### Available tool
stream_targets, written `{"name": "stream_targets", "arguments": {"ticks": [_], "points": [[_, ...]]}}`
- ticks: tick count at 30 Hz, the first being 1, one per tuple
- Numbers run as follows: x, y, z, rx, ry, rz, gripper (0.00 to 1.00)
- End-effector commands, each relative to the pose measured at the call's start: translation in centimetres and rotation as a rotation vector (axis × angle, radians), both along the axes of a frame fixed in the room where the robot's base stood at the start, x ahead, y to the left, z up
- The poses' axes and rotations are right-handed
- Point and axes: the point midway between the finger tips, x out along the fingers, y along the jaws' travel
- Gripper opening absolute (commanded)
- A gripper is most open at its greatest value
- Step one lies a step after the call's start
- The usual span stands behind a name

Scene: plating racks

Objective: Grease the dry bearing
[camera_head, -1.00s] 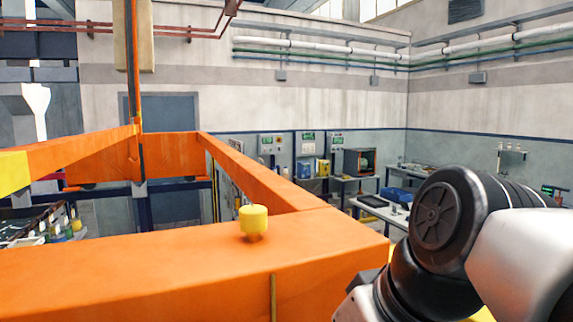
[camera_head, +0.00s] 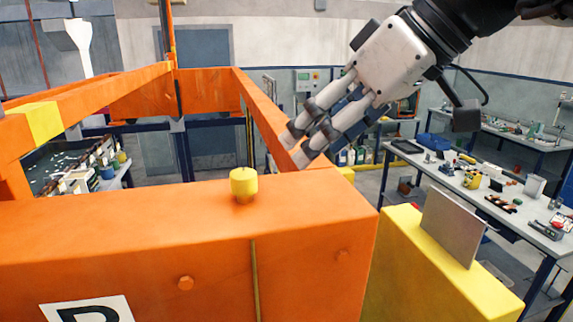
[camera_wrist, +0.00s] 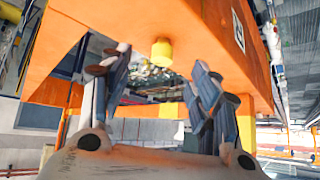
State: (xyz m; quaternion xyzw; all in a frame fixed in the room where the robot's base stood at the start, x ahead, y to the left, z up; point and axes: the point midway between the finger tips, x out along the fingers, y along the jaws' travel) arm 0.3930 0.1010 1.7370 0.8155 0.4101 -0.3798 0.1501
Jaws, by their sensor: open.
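A small yellow cylindrical cap (camera_head: 244,184) stands upright on top of the orange beam (camera_head: 130,222). I cannot tell from its look whether it belongs to the dry bearing. My gripper (camera_head: 294,148) is open and empty, to the right of the cap and apart from it, with its fingers pointing down and left over the beam's corner. In the wrist view the cap (camera_wrist: 161,53) shows beyond and between the spread fingers (camera_wrist: 160,77), against the orange beam (camera_wrist: 110,20). No bearing can be made out clearly.
A yellow block (camera_head: 435,270) with a grey upright plate (camera_head: 453,226) stands right of the beam. A workbench (camera_head: 400,152) with tools is further right. Orange side beams (camera_head: 262,112) run back behind the cap. The beam top around the cap is clear.

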Motion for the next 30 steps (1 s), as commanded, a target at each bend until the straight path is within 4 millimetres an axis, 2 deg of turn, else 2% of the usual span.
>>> {"name": "stream_targets", "arguments": {"ticks": [1,4,6,10,14,30], "points": [[0.4,0.2,1.3,0.004,-0.023,0.04,0.56],[0.6,0.6,2.9,0.007,-0.061,0.113,0.56],[0.7,0.8,3.5,0.008,-0.078,0.143,0.56],[0.8,1.3,3.4,0.01,-0.086,0.163,0.56],[1.4,2.4,2.1,0.011,-0.084,0.164,0.56],[5.3,9.5,-6.0,0.01,-0.083,0.161,0.56]]}}
